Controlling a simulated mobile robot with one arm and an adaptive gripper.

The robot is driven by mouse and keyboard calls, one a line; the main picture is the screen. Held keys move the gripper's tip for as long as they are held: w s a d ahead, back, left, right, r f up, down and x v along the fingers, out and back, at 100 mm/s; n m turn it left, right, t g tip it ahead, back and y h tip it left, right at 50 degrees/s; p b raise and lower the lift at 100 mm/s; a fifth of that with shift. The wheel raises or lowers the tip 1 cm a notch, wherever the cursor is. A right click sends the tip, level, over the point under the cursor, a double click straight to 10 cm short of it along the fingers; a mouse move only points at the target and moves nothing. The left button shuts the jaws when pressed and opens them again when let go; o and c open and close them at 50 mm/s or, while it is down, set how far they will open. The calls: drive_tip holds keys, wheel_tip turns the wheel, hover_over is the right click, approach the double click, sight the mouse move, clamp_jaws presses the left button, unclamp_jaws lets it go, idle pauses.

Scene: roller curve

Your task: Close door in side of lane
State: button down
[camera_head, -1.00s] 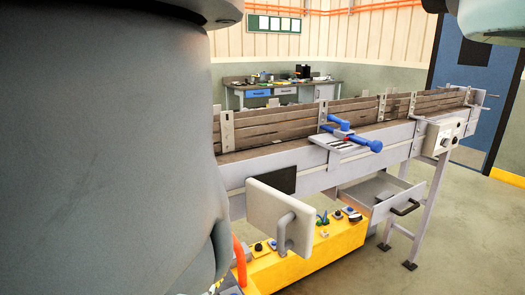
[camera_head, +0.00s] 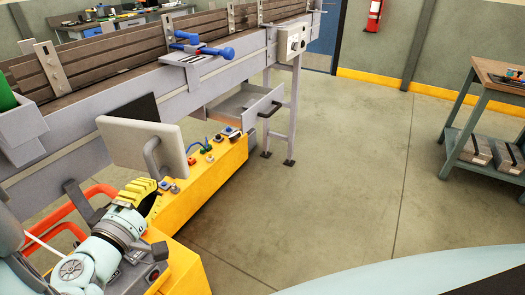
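The lane (camera_head: 75,125) is a long grey channel with wooden side boards, running from the left to the upper middle. Its side door (camera_head: 125,148) is a white panel with a grey handle (camera_head: 152,155). The door stands open, swung out from the lane's side, with a dark opening (camera_head: 143,107) behind it. My gripper (camera_head: 147,192), with yellow ribbed fingers, is at the lower left, below the door and apart from it in the picture. I see no object in it. The finger gap is not clear at this angle.
A yellow control box (camera_head: 215,170) with buttons stands below the door. An open grey drawer (camera_head: 262,105) juts out to its right. An orange rail (camera_head: 75,215) is near my arm. A cart (camera_head: 472,108) stands right; the middle floor is clear.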

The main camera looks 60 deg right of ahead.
sight(177, 159)
drive_tip(key=p+x, duration=0.2)
drive_tip(key=x, duration=0.6)
drive_tip(key=shift+r+p, duration=0.1)
drive_tip(key=shift+p, duration=0.25)
drive_tip(key=shift+w+d, duration=0.15)
drive_tip(key=shift+d, duration=0.35)
